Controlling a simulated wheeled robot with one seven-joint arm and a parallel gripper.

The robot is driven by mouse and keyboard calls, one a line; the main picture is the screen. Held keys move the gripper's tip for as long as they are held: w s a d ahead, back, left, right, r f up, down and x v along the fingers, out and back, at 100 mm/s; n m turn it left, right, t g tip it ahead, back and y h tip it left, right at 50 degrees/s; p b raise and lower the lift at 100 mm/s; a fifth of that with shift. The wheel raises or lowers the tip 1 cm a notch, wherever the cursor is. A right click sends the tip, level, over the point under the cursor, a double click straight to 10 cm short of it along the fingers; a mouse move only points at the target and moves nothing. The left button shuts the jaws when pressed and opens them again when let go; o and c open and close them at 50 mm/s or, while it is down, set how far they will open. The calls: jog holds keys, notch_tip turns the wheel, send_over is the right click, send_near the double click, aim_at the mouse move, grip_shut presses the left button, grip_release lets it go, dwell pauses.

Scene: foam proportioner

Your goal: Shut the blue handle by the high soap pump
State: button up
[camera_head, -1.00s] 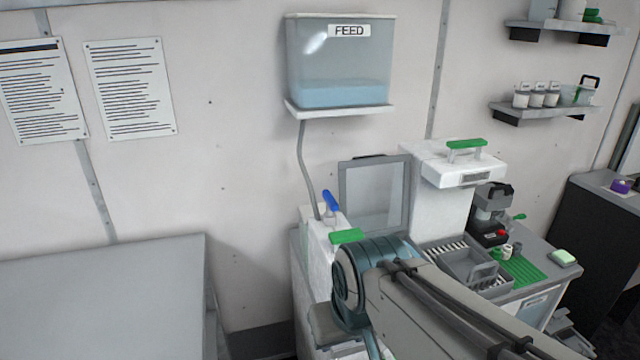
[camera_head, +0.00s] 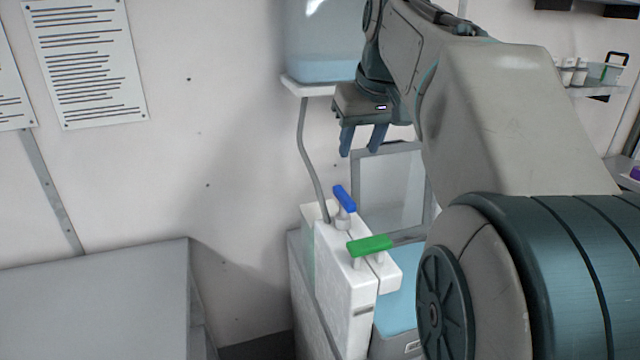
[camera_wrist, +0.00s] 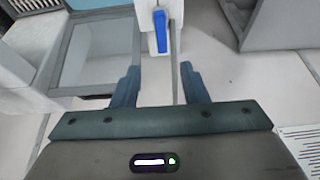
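The blue handle (camera_head: 344,198) sits on top of the white pump housing (camera_head: 345,270), at the lower end of the grey hose that comes down from the feed tank. It is tilted in the head view. In the wrist view the blue handle (camera_wrist: 160,31) lies ahead of the fingers, near the top middle. My gripper (camera_head: 362,146) is above the handle and slightly to its right, fingers pointing down. In the wrist view my gripper (camera_wrist: 160,84) has its two blue fingers apart with nothing held between them. It does not touch the handle.
A grey panel (camera_head: 390,185) stands to the right.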

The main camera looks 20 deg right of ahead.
aim_at(344, 194)
jog(key=x, duration=1.3)
jog(key=shift+a, duration=0.15)
grip_shut()
